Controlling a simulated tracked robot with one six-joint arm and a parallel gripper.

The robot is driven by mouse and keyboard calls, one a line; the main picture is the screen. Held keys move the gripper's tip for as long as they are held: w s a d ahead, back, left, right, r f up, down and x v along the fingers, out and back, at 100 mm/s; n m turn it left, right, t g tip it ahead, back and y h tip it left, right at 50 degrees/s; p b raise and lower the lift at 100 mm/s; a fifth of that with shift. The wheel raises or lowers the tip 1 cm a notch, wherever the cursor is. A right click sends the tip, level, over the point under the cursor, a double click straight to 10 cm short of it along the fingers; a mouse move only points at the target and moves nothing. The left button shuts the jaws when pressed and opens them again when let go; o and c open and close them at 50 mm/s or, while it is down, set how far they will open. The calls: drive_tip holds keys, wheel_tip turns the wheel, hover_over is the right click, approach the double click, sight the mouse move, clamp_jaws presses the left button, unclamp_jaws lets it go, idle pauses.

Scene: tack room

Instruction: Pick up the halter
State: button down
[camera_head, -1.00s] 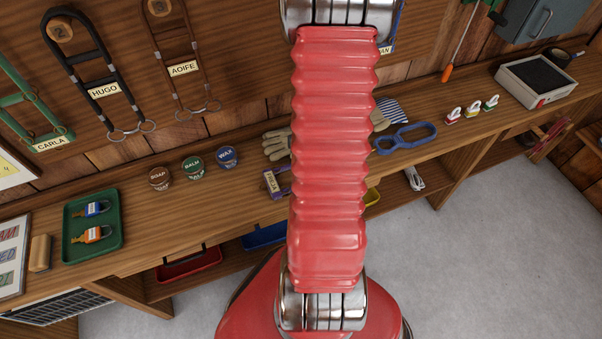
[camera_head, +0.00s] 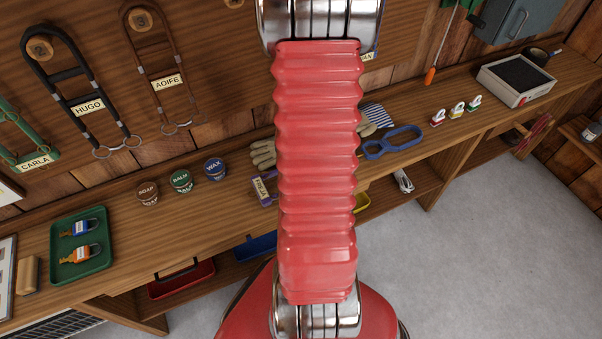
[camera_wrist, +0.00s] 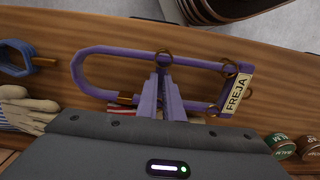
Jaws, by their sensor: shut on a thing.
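The purple halter with the name tag FREJA (camera_wrist: 236,94) stretches across the middle of the wrist view, with brass rings and a rounded loop at its left. My gripper (camera_wrist: 164,62) is shut on the halter's strap near its middle. In the head view only the left end of this halter (camera_head: 263,188) shows, over the bench beside my red arm, which hides the rest and my gripper. I cannot tell clearly how far the halter is above the bench.
The bench (camera_head: 330,190) carries gloves (camera_head: 263,154), round tins (camera_head: 181,181), a green tray (camera_head: 82,247) with padlocks, and a blue halter-like loop (camera_head: 391,142). Halters tagged HUGO (camera_head: 88,106), AOIFE (camera_head: 168,82) and CARLA (camera_head: 35,162) hang on the wall. Bins stand below.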

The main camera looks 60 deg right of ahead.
wheel_tip(320, 180, up, 8)
drive_tip(key=shift+r, duration=0.1)
idle(0.4)
drive_tip(key=shift+w, duration=0.1)
idle(1.0)
